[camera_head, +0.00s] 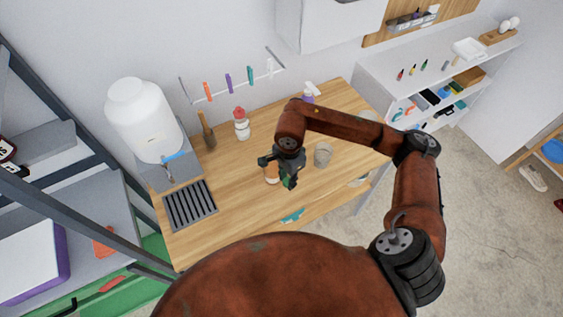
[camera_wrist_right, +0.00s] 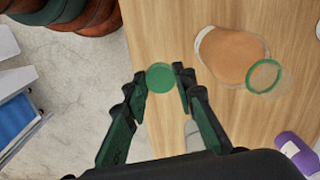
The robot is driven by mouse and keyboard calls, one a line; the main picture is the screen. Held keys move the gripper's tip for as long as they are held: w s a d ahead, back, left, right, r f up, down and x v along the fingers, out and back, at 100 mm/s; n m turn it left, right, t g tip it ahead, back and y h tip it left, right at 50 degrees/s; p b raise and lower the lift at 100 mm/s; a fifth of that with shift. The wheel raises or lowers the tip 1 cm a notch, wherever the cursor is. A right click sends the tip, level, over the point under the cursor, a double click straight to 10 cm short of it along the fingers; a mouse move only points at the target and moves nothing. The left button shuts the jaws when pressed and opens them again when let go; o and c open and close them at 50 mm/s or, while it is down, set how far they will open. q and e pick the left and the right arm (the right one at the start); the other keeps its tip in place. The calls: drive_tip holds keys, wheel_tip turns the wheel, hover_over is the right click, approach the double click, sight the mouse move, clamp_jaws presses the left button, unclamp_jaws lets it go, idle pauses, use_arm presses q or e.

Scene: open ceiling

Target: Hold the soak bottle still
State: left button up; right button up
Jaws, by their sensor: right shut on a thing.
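The soak bottle, a clear one with an orange-brown filling (camera_wrist_right: 232,57), stands on the wooden bench; its open mouth has a green ring. In the head view it shows partly (camera_head: 271,174), beside my right gripper (camera_head: 282,178). In the right wrist view my right gripper (camera_wrist_right: 158,78) is shut on a round green disc that looks like a lid (camera_wrist_right: 160,78). The disc is apart from the bottle in the picture; its height above the bench is unclear. The fingers do not grip the bottle. My left gripper is not in view.
A clear glass (camera_head: 323,154) stands right of the gripper. A red-and-white bottle (camera_head: 241,124), a white tank (camera_head: 146,120) and a dark drain grate (camera_head: 190,205) are further left. A purple-and-white spray bottle (camera_head: 309,92) stands at the back. The bench's front middle (camera_head: 235,210) is clear.

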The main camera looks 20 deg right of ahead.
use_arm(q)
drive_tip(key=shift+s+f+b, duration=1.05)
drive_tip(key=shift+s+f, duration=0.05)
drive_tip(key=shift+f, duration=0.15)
use_arm(e)
drive_tip(key=a+r+n, duration=0.3)
drive_tip(key=a+n, duration=1.1)
drive_tip(key=n, duration=0.1)
drive_tip(key=shift+a+r, duration=0.3)
drive_tip(key=shift+a, duration=0.05)
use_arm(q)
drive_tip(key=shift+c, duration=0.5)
